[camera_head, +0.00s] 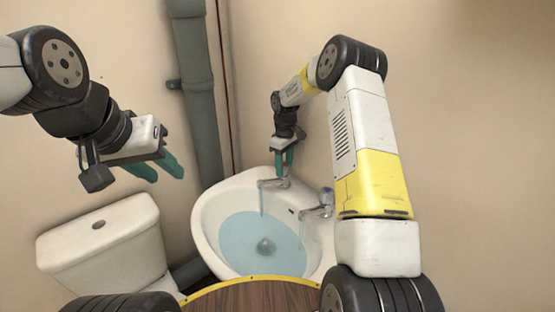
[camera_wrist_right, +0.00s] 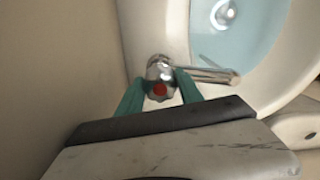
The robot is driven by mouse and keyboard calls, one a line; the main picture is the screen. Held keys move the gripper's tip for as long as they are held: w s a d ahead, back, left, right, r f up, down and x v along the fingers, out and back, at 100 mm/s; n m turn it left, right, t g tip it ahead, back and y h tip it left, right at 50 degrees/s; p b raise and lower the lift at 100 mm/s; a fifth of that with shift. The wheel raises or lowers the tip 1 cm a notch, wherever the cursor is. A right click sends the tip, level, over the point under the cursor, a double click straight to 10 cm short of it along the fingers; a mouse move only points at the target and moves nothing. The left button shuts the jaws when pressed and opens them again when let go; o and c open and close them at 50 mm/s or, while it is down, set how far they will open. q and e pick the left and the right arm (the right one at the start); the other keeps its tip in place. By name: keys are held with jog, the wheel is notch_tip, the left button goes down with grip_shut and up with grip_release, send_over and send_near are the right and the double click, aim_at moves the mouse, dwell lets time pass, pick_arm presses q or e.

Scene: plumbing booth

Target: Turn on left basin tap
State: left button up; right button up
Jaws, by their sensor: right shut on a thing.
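The white basin (camera_head: 204,222) holds blue water. Its left tap (camera_head: 270,183) is chrome, and a thin stream of water falls from its spout. In the right wrist view this tap's spout (camera_wrist_right: 205,75) and red-marked knob (camera_wrist_right: 160,90) show clearly. My right gripper (camera_head: 284,165) has its teal fingers on both sides of the knob, shut on it; the wrist view shows the same grip (camera_wrist_right: 160,88). My left gripper (camera_head: 168,178) is in the air at the left, above the toilet cistern, with its teal fingers apart and nothing between them.
The right tap (camera_head: 318,210), with a blue-marked knob, also has a thin stream below it. A white toilet cistern (camera_head: 100,240) stands left of the basin. A grey pipe (camera_head: 195,90) runs up the wall behind. The wall at the right is bare.

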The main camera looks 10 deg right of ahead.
jog(key=shift+n, duration=0.4)
jog(key=o, duration=1.4)
jog(key=shift+r, duration=0.1)
notch_tip(320, 180, up, 8)
jog(key=shift+f, duration=0.2)
jog(key=shift+r, duration=0.1)
